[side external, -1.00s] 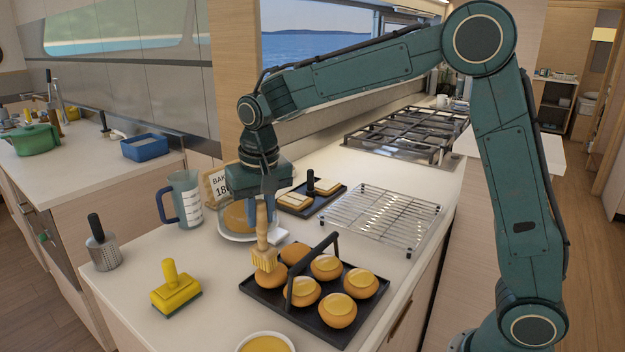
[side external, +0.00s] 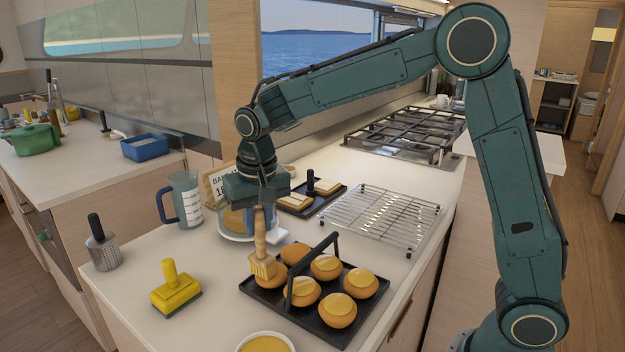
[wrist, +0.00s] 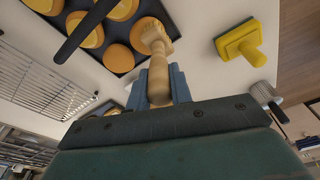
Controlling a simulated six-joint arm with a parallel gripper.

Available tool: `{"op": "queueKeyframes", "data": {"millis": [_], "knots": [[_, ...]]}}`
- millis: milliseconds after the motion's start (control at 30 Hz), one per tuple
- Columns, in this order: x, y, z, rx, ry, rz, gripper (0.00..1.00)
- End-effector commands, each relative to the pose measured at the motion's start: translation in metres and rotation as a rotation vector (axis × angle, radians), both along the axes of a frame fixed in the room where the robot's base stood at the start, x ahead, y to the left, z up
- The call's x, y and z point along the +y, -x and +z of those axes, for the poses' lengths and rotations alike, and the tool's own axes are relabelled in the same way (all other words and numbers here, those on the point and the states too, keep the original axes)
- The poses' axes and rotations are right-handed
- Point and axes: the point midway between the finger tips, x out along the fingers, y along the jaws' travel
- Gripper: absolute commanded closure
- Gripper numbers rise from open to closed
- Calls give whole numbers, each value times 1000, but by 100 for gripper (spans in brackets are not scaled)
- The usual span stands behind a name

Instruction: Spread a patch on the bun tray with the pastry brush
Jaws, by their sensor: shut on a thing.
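The pastry brush (side external: 261,250) has a pale wooden handle and a yellowish bristle head. My gripper (side external: 262,197) is shut on its handle and holds it bristles down. The brush and gripper (wrist: 158,85) also show in the wrist view. The dark bun tray (side external: 330,338) carries several round buns with paler yellow tops and has a black arched handle (side external: 318,262). The bristles are at the bun (side external: 268,278) in the tray's left corner and hide part of it. I cannot tell how firmly they touch.
A bowl of yellow liquid (side external: 265,343) stands at the front edge. A yellow scrubber (side external: 175,289), a grater (side external: 102,244) and a measuring jug (side external: 184,199) are to the left. A wire rack (side external: 385,215) lies behind the tray. Bare counter lies between scrubber and tray.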

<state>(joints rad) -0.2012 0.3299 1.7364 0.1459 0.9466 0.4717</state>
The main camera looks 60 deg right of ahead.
Motion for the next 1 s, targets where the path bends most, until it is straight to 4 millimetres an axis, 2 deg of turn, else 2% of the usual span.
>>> {"op": "queueKeyframes", "data": {"millis": [1000], "knots": [[-1, 0, -5, 0, 0, 0, 100]]}}
